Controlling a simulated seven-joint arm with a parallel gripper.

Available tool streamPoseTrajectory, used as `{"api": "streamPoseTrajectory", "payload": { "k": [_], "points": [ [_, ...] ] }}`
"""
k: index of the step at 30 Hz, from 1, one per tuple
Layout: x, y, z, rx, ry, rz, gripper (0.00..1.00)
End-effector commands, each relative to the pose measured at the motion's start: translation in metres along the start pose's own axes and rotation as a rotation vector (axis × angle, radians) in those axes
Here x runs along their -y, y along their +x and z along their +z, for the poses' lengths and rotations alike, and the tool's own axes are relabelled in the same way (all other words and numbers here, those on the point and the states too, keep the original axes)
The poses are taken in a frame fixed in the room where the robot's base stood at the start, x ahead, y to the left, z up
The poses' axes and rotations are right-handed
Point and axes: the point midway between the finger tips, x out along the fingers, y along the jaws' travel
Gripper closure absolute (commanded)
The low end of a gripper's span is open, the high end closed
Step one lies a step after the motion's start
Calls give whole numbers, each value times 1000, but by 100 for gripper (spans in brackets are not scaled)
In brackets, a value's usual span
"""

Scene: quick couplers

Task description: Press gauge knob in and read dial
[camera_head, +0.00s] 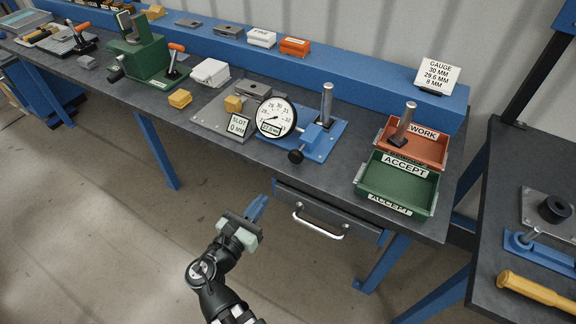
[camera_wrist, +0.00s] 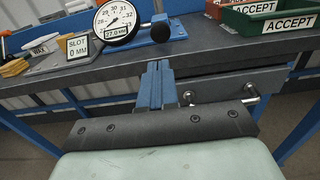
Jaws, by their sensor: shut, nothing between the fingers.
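The gauge has a round white dial (camera_head: 275,117) with a small greenish readout under it, on a blue base plate (camera_head: 325,146) on the bench. In the wrist view the dial (camera_wrist: 115,20) shows at the top, and its readout appears to say 27.0. The black gauge knob (camera_head: 296,156) sticks out toward the bench's front edge; it also shows in the wrist view (camera_wrist: 160,31). My gripper (camera_head: 257,208) is shut and empty, with blue fingers pointing up toward the bench. It is in front of and below the bench edge, apart from the knob.
A "SLOT 0 MM" sign (camera_head: 238,124) stands left of the dial. A red rework tray (camera_head: 440,160) and a green accept tray (camera_head: 366,183) sit to the right. A drawer with a silver handle (camera_head: 318,224) is below the bench top. A gauge card (camera_head: 437,76) stands behind.

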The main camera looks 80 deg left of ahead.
Motion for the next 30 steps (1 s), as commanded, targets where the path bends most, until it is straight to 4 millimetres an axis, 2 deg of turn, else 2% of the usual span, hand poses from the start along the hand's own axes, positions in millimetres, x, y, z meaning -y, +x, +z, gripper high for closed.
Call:
{"api": "streamPoseTrajectory", "payload": {
  "k": [6,11,30],
  "points": [
    [0,1,0,0,2,0,100],
    [-1,10,0,0,3,0,100],
    [-1,106,-1,-1,3,-3,100]
  ]
}}
